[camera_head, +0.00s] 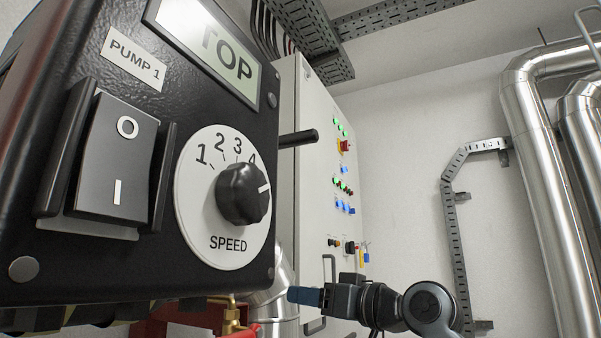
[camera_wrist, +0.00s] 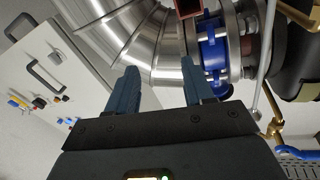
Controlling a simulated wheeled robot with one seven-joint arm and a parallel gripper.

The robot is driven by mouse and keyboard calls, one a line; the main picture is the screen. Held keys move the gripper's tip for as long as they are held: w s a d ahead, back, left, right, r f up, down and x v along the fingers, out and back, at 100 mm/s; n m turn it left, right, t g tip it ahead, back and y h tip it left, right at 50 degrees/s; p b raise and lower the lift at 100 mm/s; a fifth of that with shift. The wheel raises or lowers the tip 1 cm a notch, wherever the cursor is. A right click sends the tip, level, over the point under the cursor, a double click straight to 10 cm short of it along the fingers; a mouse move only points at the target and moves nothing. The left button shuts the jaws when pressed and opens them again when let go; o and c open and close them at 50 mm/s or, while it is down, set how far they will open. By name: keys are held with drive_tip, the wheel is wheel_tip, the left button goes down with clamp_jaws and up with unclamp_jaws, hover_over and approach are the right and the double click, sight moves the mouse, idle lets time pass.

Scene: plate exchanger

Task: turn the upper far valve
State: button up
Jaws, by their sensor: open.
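My gripper (camera_head: 303,296) shows at the bottom of the head view, pointing left, in front of the grey cabinet. In the wrist view my gripper (camera_wrist: 160,66) is open, its two blue fingers apart with nothing between them. Beyond them is a silver clad pipe, and by the right finger a blue valve-like ring (camera_wrist: 212,50) between flanges. A brass fitting (camera_wrist: 273,128) is farther right. In the head view a brass fitting (camera_head: 231,318) and part of a red handle (camera_head: 246,330) show low, below the control box. I cannot tell which part is the upper far valve.
A black pump control box (camera_head: 150,270) with switch and speed dial fills the left of the head view. A grey cabinet (camera_head: 308,150) with lamps and buttons stands behind it. Silver pipes (camera_head: 545,180) and a perforated tray (camera_head: 450,220) are at the right wall.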

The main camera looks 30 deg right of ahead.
drive_tip(key=s+d+r+n+g+y, duration=0.1)
drive_tip(key=s+r+n, duration=0.1)
drive_tip(key=r, duration=0.7)
drive_tip(key=s+r+n+y, duration=0.1)
drive_tip(key=r+n+y, duration=0.1)
drive_tip(key=r, duration=0.7)
drive_tip(key=n+g+p, duration=0.2)
drive_tip(key=n, duration=0.1)
approach(299, 139)
drive_tip(key=w+a, duration=0.1)
drive_tip(key=w, duration=0.3)
drive_tip(key=shift+y, duration=0.4)
drive_tip(key=shift+p+x, duration=0.85)
drive_tip(key=shift+x, duration=2.55)
drive_tip(key=shift+s+a+r, duration=0.1)
drive_tip(key=shift+r, duration=0.05)
clamp_jaws()
